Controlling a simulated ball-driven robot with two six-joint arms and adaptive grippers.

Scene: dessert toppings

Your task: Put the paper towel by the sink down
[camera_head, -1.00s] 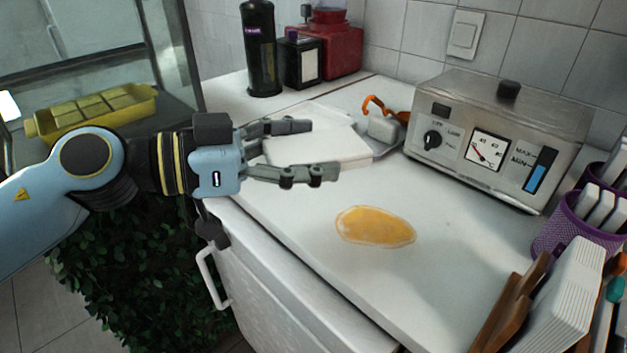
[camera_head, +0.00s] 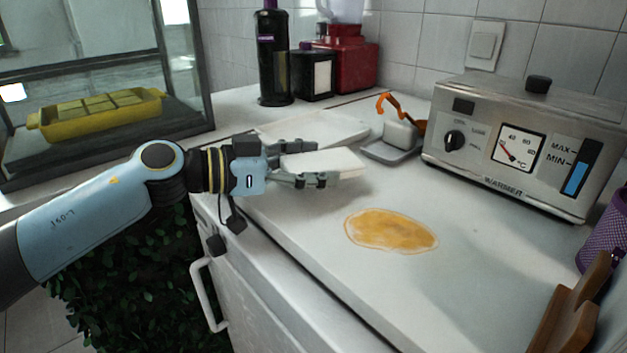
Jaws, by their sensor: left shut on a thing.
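My left gripper (camera_head: 310,164) is shut on a flat white folded paper towel (camera_head: 342,163), whose free end sticks out to the right past the fingers. The towel is held roughly level over the white counter, left of and behind an orange-yellow spill (camera_head: 390,231). I cannot tell whether its underside touches the counter. A flat white slab (camera_head: 335,128) lies just behind the gripper. No sink basin is clearly visible. My right gripper is not in view.
A grey tray (camera_head: 379,153) with a white block and an orange-handled item stands behind the towel. A metal warmer (camera_head: 480,165) is at right; a dark bottle (camera_head: 271,60) and red appliance (camera_head: 352,62) are at the back. Counter around the spill is clear.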

